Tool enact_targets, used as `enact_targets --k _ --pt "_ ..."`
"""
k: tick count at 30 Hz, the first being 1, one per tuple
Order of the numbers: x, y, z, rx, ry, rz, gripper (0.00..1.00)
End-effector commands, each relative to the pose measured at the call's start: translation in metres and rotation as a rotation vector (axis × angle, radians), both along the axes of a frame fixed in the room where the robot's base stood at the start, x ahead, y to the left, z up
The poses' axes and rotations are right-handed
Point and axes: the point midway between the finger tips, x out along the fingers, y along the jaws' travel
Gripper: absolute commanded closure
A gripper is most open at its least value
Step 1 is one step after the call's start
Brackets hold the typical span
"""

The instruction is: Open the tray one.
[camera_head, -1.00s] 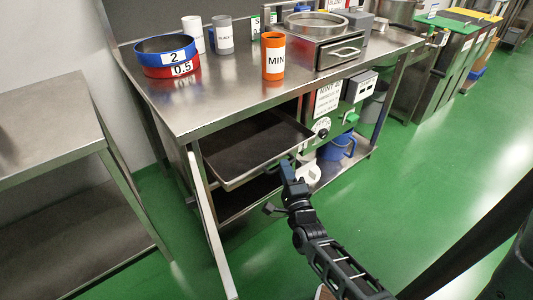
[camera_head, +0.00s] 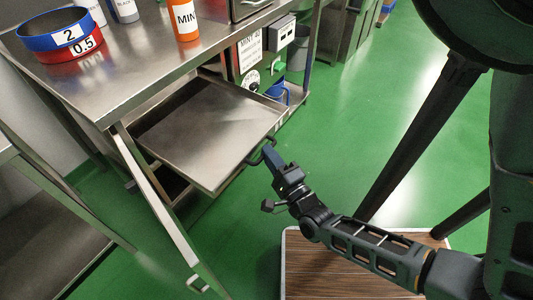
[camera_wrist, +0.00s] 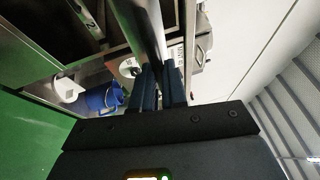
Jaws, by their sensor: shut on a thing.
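The tray (camera_head: 205,130) is a wide, shallow metal pan under the steel table. It stands well out past the table's front edge, and its flat inside looks empty. Its dark handle (camera_head: 259,152) is at the front right rim. My gripper (camera_head: 270,156) is at this handle, with its fingers closed around it. In the wrist view the fingers of my gripper (camera_wrist: 160,88) close on a bar that runs upward. The fingers hide part of the handle.
The steel table (camera_head: 120,70) carries a blue ring (camera_head: 50,28), a red ring (camera_head: 80,50) and an orange mint container (camera_head: 183,18). A blue jug (camera_wrist: 98,98) stands on the lower shelf. Green floor (camera_head: 340,120) is clear to the right.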

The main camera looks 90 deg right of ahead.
Motion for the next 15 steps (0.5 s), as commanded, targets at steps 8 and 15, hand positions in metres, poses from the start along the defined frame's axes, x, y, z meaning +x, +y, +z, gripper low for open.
enact_targets --k 8,15 --pt "0.0002 0.0000 -0.0005 0.001 0.001 0.000 0.78" --pt "0.0003 -0.0001 -0.0003 0.001 0.001 0.000 0.62"
